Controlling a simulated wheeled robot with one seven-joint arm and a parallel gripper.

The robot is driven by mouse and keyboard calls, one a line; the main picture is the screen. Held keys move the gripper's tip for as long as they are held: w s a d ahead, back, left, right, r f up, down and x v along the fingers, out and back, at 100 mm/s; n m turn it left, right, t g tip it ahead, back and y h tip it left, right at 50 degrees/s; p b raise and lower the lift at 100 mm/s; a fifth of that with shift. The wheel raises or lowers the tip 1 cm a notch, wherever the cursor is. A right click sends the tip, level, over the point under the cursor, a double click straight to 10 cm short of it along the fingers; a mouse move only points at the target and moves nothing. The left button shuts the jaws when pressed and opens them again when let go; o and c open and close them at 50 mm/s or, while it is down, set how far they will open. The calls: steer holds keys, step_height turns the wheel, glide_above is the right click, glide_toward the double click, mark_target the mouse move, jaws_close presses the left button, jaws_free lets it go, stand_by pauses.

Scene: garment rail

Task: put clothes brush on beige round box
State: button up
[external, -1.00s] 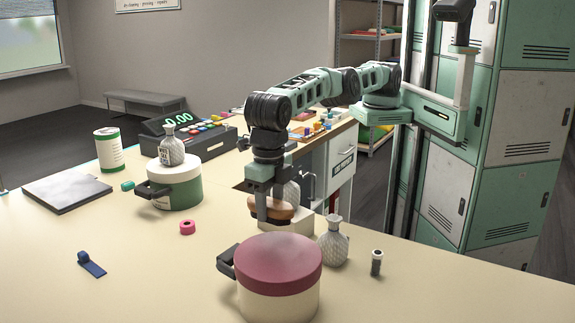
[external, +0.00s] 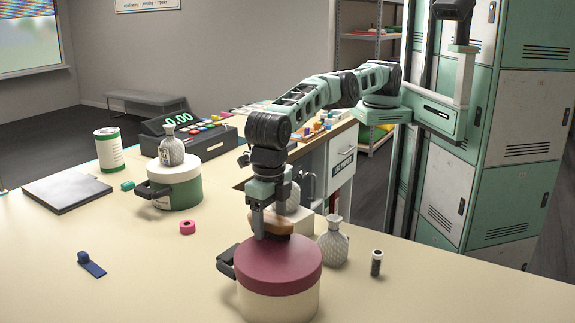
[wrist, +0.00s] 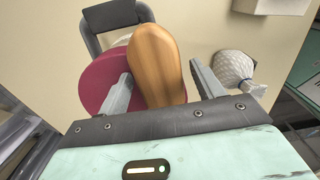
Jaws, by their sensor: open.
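The clothes brush (external: 272,222) has a brown wooden back and shows at the far edge of the beige round box's dark red lid in the external view. The beige round box (external: 278,303) stands at the front of the counter, with a black handle at its left. My gripper (external: 260,228) is low over the box's far side, pointing down. In the wrist view, the brush (wrist: 158,62) lies between the open fingers of my gripper (wrist: 165,84), with the red lid (wrist: 100,84) beneath and to the left. The brush's underside is hidden, so its contact with the lid cannot be told.
A patterned bottle (external: 333,243) and a small dark jar (external: 376,262) stand right of the box. A green and white round box (external: 180,193) with a bottle on top stands further left. The front-left counter is mostly clear.

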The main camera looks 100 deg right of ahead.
step_height(320, 180, up, 12)
steer(key=p, duration=0.7)
steer(key=shift+r, duration=0.15)
step_height(320, 180, up, 8)
steer(key=m, duration=0.4)
glide_above(270, 218)
steer(key=s+d, duration=0.2)
steer(key=s+d+r+m+y, duration=0.1)
steer(key=s+d+r+m, duration=0.5)
steer(key=s, duration=0.3)
steer(key=s+d+f+m, duration=0.2)
steer(key=s+d+m, duration=0.2)
steer(key=s+d, duration=0.7)
steer(key=s+d+f+m, duration=0.1)
steer(key=s+d+m, duration=0.4)
steer(key=s+d, duration=0.6)
steer(key=d, duration=0.3)
steer(key=shift+s+d+f, duration=0.25)
steer(key=shift+f, duration=0.15)
